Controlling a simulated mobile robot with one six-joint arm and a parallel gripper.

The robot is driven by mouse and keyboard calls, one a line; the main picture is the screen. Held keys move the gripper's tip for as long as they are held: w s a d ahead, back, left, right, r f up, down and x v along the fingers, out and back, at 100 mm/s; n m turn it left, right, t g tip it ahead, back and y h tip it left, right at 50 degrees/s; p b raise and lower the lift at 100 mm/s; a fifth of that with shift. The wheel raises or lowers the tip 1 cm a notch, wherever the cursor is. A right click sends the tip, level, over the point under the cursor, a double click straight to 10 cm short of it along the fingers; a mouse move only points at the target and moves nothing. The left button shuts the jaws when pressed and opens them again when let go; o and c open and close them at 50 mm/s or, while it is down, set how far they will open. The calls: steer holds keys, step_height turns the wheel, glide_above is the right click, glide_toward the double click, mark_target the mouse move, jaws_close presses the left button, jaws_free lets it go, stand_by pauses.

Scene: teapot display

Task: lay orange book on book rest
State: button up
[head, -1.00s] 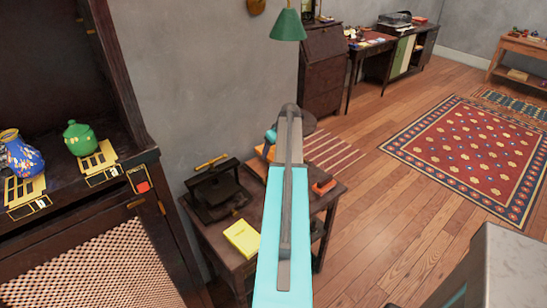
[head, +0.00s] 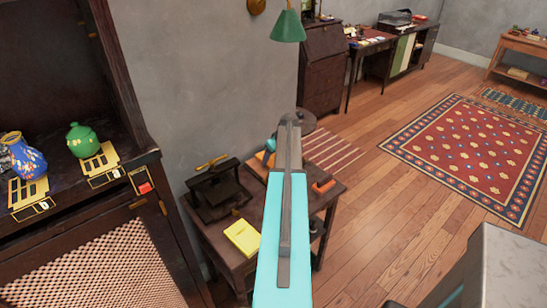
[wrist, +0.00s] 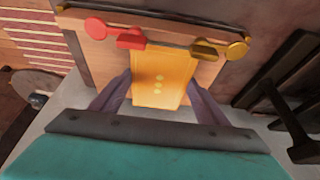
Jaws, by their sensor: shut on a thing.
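My gripper (wrist: 160,100) has its two purple-grey fingers shut on the orange book (wrist: 163,72), which shows between them in the wrist view with small pale dots on its cover. Beyond the book is a light wooden board (wrist: 105,52), with red pieces at its left and gold pieces at its right. It looks like the book rest, but I cannot be sure. The book overlaps the board in the picture; I cannot tell whether they touch. In the head view my arm hides the gripper and most of what lies behind it.
A dark wooden table (head: 222,250) bears a yellow book (head: 242,237), a black stand (head: 217,192) with a brass bar, and an orange-red object (head: 323,186). A dark slatted object (wrist: 285,90) stands right of the gripper. A cabinet (head: 150,205) stands left.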

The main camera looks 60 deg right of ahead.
steer(key=shift+f, duration=0.1)
steer(key=o, duration=1.2)
steer(key=shift+b+v, duration=1.75)
steer(key=shift+v, duration=4.4)
steer(key=shift+w, duration=0.1)
